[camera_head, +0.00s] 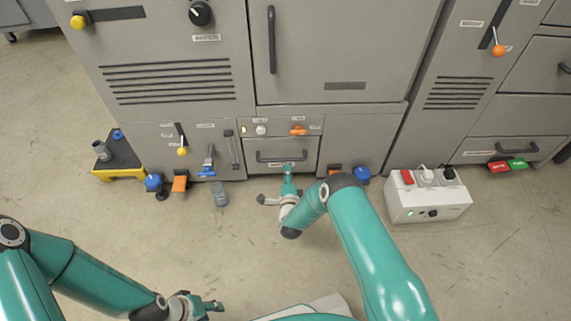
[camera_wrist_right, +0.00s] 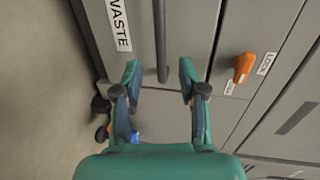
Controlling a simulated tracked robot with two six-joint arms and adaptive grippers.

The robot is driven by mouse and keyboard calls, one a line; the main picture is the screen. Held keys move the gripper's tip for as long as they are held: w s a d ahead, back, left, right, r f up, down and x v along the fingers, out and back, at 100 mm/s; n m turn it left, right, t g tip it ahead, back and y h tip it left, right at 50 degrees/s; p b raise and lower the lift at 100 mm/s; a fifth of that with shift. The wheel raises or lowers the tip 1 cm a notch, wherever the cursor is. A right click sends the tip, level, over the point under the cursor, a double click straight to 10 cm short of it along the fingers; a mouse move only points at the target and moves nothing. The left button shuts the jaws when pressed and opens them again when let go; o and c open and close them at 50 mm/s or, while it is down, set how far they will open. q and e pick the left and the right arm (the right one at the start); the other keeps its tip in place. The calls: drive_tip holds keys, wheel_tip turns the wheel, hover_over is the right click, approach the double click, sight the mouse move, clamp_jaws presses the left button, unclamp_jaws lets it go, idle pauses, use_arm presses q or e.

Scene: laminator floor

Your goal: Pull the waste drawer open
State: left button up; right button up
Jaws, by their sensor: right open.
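The waste drawer (camera_head: 300,147) is a grey front low on the middle machine, with a dark bar handle (camera_head: 281,157); it looks shut. In the right wrist view the drawer front (camera_wrist_right: 190,20) carries a "WASTE" label (camera_wrist_right: 119,24), and the dark handle (camera_wrist_right: 161,40) runs upright in the picture. My right gripper (camera_head: 289,180) is just in front of the drawer. In its wrist view the right gripper (camera_wrist_right: 160,76) is open, fingertips on either side of the handle's line; contact cannot be told. My left gripper (camera_head: 208,304) is low in the head view, far from the drawer; its jaws are unclear.
An orange lock lever (camera_wrist_right: 243,68) sits beside the drawer; it also shows above it in the head view (camera_head: 298,130). A white power box (camera_head: 428,205) stands on the floor at right. A yellow-edged step (camera_head: 122,176) stands at left. Floor before the drawer is mostly clear.

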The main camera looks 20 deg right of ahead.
sight(286, 161)
drive_tip(key=shift+b+x, duration=2.05)
drive_tip(key=shift+x, duration=2.45)
drive_tip(key=shift+c, duration=0.3)
clamp_jaws()
